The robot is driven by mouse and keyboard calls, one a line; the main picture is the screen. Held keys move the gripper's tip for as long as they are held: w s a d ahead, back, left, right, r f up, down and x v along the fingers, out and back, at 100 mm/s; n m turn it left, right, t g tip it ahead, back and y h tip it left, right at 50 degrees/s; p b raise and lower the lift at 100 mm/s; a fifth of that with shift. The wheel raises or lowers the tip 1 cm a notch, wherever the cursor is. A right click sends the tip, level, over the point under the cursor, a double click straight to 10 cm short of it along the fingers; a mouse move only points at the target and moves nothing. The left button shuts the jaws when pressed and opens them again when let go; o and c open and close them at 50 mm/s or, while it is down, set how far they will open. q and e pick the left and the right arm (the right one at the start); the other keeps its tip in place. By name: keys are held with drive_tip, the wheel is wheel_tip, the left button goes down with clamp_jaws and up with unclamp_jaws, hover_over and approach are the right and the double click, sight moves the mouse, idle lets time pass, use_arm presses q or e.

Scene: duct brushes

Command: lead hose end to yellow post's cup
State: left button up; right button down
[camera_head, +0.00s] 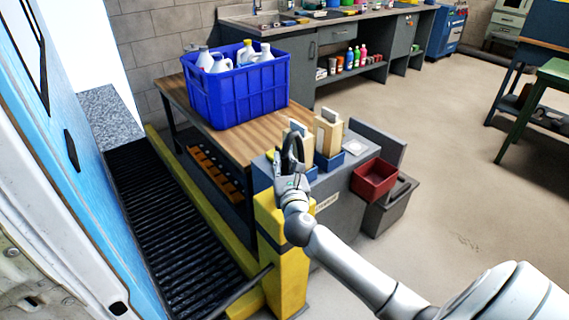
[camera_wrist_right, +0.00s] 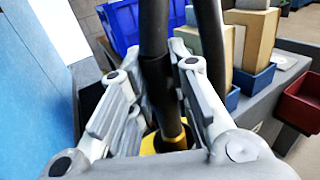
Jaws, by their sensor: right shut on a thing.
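My right gripper (camera_head: 291,184) is above the yellow post (camera_head: 286,272), beside the grey cabinet. It is shut on the black hose (camera_head: 299,147), which loops up above the fingers. In the right wrist view the hose (camera_wrist_right: 154,32) runs down between the two fingers (camera_wrist_right: 150,75), with a second length of it behind on the right. The hose's lower part reaches a yellow rim (camera_wrist_right: 176,143) at the post's top. I cannot tell whether the end is inside the cup or just above it. My left gripper is out of view.
Blue bins (camera_head: 329,161) with upright blocks and a red bin (camera_head: 374,180) are close on the right. A blue crate (camera_head: 238,92) of bottles stands on the wooden bench (camera_head: 180,87) behind. A black ribbed conveyor (camera_head: 165,220) lies left. Open floor is at right.

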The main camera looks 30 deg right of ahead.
drive_tip(key=c, duration=1.3)
unclamp_jaws()
drive_tip(key=shift+o, duration=0.2)
drive_tip(key=shift+s, duration=0.1)
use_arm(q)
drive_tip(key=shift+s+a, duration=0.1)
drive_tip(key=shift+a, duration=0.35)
use_arm(e)
drive_tip(key=v, duration=0.8)
drive_tip(key=shift+r, duration=0.2)
